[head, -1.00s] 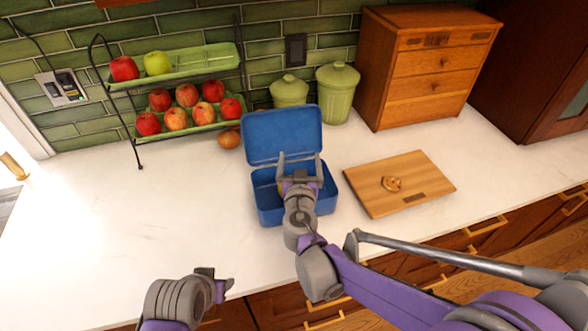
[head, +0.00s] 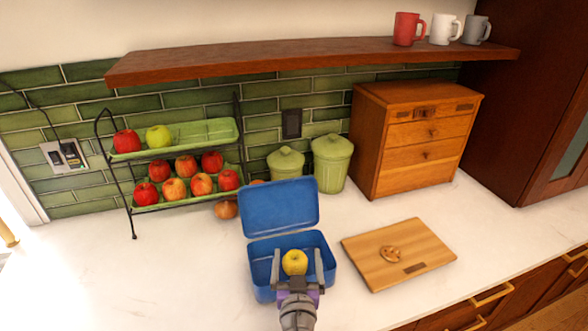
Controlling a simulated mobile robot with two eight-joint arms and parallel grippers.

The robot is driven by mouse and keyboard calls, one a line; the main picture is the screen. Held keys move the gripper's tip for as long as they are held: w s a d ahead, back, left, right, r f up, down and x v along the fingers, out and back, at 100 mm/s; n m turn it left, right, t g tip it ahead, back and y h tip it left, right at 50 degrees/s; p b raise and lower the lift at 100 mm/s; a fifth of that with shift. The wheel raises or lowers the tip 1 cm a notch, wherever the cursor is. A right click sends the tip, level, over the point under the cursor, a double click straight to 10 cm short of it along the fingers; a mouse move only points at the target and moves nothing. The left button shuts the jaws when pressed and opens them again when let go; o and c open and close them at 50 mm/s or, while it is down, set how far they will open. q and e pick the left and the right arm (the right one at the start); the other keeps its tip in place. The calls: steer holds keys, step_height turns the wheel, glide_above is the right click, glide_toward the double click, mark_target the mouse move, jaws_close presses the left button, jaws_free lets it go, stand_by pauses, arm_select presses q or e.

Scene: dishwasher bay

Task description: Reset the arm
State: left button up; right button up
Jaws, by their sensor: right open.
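My right gripper (head: 296,270) is open at the near side of the blue lunch box (head: 262,252). Its two fingers point into the box, one on each side of a yellow apple (head: 294,262). The apple lies inside the box, and I cannot tell whether a finger touches it. The box stands on the white counter with its lid (head: 279,208) raised at the back. My right wrist hides part of the box's front. My left gripper is outside the picture.
A two-tier rack (head: 135,212) with apples stands at the left. Two green canisters (head: 331,165) and a wooden drawer chest (head: 413,145) stand at the back. A shelf (head: 300,58) with mugs hangs above.

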steer(key=s+d+f+m+g+h, duration=0.1)
steer(key=s+d+f+g+h, duration=0.15)
steer(key=d, duration=0.55)
steer(key=s+d+f+m+g+h, duration=0.1)
steer(key=s+d+f+g, duration=0.25)
steer(key=d, duration=0.45)
steer(key=s+d+f+n+g+y, duration=0.1)
steer(key=s+f+g, duration=0.1)
steer(key=s, duration=0.4)
steer(key=s+f+n+g+y, duration=0.1)
steer(key=s+f+g+y, duration=0.1)
steer(key=s, duration=0.5)
steer(key=shift+s+d+f+g, duration=0.3)
steer(key=shift+d+g, duration=0.05)
steer(key=shift+g, duration=0.05)
